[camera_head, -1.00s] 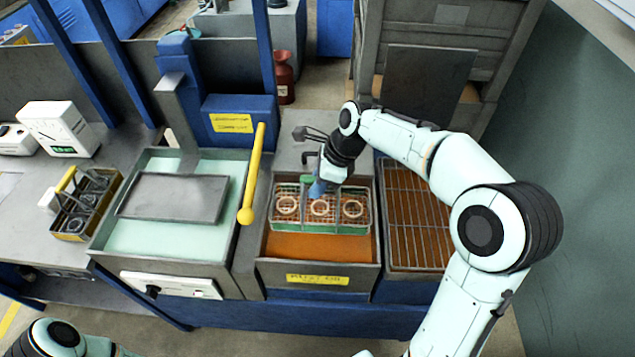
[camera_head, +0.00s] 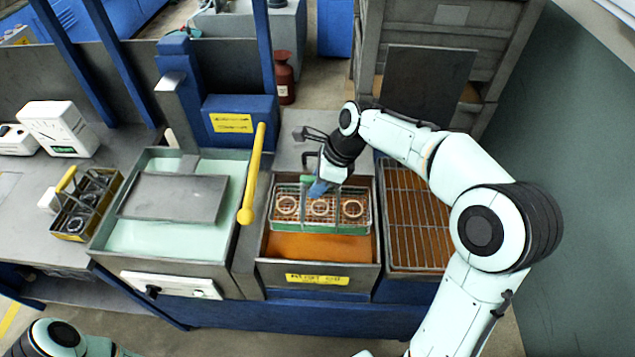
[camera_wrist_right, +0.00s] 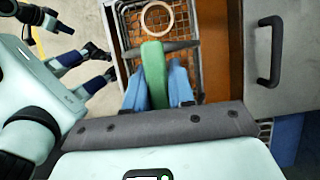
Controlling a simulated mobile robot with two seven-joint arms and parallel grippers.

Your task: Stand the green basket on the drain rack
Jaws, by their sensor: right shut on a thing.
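The green basket (camera_head: 345,228) is a wire basket with a green rim and several pale rings inside. It is in the tank of orange liquid (camera_head: 320,246), near the tank's back; I cannot tell how deep its bottom sits. My right gripper (camera_head: 318,188) is shut on the basket's green handle, and the handle (camera_wrist_right: 154,72) shows between the blue fingers in the right wrist view. The drain rack (camera_head: 417,215) is a wire grid just right of the tank, empty. My left gripper is out of view; only part of the left arm shows at the bottom left.
Left of the orange tank is a tank of pale green liquid (camera_head: 120,238) with a grey plate (camera_head: 175,198) over it. A yellow lever (camera_head: 252,175) stands between the tanks. A yellow-handled basket (camera_head: 85,205) sits on the left bench. A dark panel (camera_head: 428,90) rises behind the rack.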

